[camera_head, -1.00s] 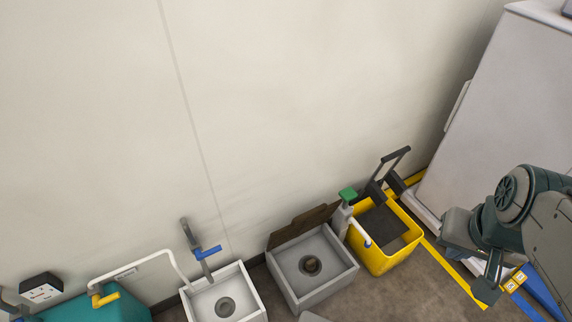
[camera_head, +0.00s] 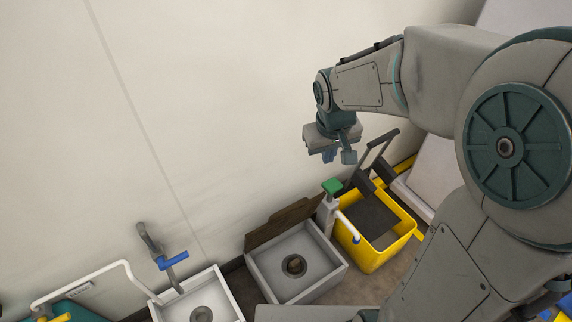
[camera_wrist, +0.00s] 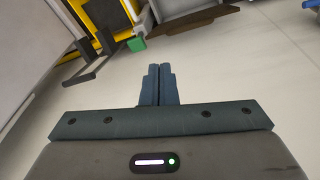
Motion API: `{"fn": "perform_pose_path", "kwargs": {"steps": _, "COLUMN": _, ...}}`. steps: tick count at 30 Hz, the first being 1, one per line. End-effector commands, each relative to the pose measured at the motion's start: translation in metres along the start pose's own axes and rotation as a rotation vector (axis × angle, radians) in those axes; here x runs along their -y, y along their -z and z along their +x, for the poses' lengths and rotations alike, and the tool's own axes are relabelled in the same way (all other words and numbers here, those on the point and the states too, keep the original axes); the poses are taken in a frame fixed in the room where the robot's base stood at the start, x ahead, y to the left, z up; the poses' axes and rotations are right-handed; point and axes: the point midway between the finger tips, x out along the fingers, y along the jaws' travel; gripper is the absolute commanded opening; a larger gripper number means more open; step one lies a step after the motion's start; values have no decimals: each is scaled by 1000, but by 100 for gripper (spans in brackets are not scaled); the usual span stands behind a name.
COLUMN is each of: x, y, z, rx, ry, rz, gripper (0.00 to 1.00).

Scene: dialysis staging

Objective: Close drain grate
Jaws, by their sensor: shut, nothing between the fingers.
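The drain grate (camera_head: 283,221) is a dark brown panel standing raised along the back edge of the grey basin (camera_head: 318,284), leaning near the wall. The basin's round drain hole (camera_head: 294,266) is uncovered. In the wrist view the grate (camera_wrist: 196,24) shows as a brown panel at the top, right of centre. My gripper (camera_head: 338,156) is in the air in front of the wall, above and to the right of the grate, apart from it. In the wrist view its fingers (camera_wrist: 157,70) are together with nothing between them.
A yellow mop bucket (camera_head: 362,262) with a dark wringer handle (camera_head: 380,146) stands right of the basin. A green-topped grey dispenser (camera_head: 331,187) stands between them. A white sink (camera_head: 222,287) with a blue-lever tap (camera_head: 172,262) stands left. The wall above is bare.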

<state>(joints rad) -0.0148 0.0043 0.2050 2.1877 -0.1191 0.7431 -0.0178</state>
Motion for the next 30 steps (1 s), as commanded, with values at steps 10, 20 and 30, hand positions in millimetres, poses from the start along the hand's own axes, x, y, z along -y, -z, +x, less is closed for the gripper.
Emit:
{"fn": "perform_pose_path", "kwargs": {"steps": 10, "x": 66, "y": 73, "z": 177, "rx": -9, "ry": 106, "rz": -207, "gripper": 0}}
{"fn": "perform_pose_path", "kwargs": {"steps": 20, "x": 92, "y": 94, "z": 229, "rx": -26, "ry": 157, "rz": -261, "gripper": 0}}
{"fn": "perform_pose_path", "kwargs": {"steps": 30, "x": 102, "y": 93, "z": 289, "rx": -24, "ry": 157, "rz": -262, "gripper": 0}}
